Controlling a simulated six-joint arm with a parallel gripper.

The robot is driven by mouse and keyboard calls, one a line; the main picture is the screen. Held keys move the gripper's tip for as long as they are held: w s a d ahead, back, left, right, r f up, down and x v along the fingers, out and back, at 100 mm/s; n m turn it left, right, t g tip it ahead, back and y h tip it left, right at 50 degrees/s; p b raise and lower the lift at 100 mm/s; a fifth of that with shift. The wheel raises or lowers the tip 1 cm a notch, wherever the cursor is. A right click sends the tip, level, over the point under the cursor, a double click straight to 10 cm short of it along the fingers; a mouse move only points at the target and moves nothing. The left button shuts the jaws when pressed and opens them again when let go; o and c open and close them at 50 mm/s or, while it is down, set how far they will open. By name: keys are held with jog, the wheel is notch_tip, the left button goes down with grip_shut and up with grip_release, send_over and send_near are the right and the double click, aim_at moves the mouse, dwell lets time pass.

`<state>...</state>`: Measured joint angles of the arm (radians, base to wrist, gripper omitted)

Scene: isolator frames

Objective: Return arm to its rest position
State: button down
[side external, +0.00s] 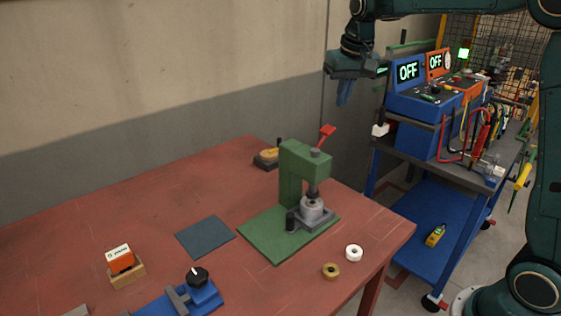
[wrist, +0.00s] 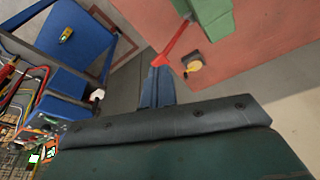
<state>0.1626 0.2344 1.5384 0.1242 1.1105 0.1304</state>
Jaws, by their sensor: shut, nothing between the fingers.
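My gripper (side external: 344,92) hangs at the upper middle of the side view, fingers pointing down, well above the floor near the wall. It is shut and empty, its blue fingers together. In the wrist view the fingers (wrist: 157,88) show at the centre, in front of the grey floor and wall. My gripper is clear of the red table (side external: 190,195), beyond its far right corner, and to the left of the cart with the blue boxes.
A green press (side external: 291,175) with a red lever (side external: 327,132) stands on the table. White (side external: 354,253) and brown (side external: 331,271) rings lie near the table's right edge. A blue clamp (side external: 198,291) stands in front.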

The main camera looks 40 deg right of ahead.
jog(key=s+a+r+n+t, duration=0.1)
jog(key=s+a, duration=0.2)
jog(key=s, duration=0.5)
jog(key=s+a+r+n+t, duration=0.1)
jog(key=s+a+n, duration=0.15)
jog(key=s, duration=0.45)
jog(key=s+a+f, duration=0.2)
jog(key=s+f, duration=0.1)
jog(key=s, duration=0.4)
jog(key=s+a+f+n+y, duration=0.1)
jog(key=s+a+f, duration=0.1)
jog(key=s, duration=0.5)
jog(key=shift+f+t, duration=0.4)
